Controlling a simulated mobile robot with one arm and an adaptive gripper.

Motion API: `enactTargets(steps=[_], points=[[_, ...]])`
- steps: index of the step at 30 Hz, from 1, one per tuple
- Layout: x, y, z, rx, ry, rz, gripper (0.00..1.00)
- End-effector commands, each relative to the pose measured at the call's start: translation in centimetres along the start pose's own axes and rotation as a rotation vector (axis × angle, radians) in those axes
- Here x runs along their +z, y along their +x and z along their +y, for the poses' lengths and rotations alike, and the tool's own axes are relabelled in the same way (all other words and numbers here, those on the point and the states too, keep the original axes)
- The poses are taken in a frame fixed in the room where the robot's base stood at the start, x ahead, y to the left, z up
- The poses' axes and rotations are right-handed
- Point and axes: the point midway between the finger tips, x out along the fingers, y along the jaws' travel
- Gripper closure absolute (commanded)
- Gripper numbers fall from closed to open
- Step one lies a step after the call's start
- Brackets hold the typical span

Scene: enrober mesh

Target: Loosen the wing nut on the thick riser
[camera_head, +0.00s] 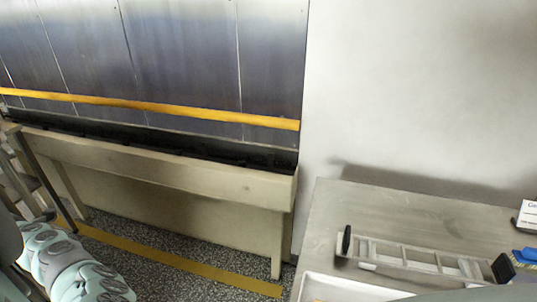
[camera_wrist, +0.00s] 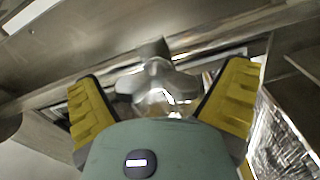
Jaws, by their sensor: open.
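In the wrist view, a grey metal wing nut (camera_wrist: 157,79) with spread wings shows ahead, between the two yellow fingers of my gripper (camera_wrist: 165,75). The fingers stand apart on either side of it, with a visible gap to each wing. A short dull metal post end (camera_wrist: 153,48) shows just behind the nut. I cannot tell from this view how thick the riser is or whether the fingers reach the nut's depth. The head view shows neither the wing nut nor my gripper.
In the wrist view, metal panels and a rail lie behind the nut, with crinkled shiny foil-like material (camera_wrist: 283,135) at right. A long beige trough (camera_head: 170,165) stands at left.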

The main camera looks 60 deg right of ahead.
Motion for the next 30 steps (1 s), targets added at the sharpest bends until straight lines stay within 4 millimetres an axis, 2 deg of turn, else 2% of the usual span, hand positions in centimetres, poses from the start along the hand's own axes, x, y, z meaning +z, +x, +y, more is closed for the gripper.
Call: enactTargets(steps=[8,14,30], points=[[0.2,-0.1,0.0,0.000,-0.001,-0.004,0.00],[0.4,-1.4,0.1,0.002,-0.004,-0.008,0.00],[0.2,-9.3,0.0,-0.001,0.000,-0.007,0.00]])
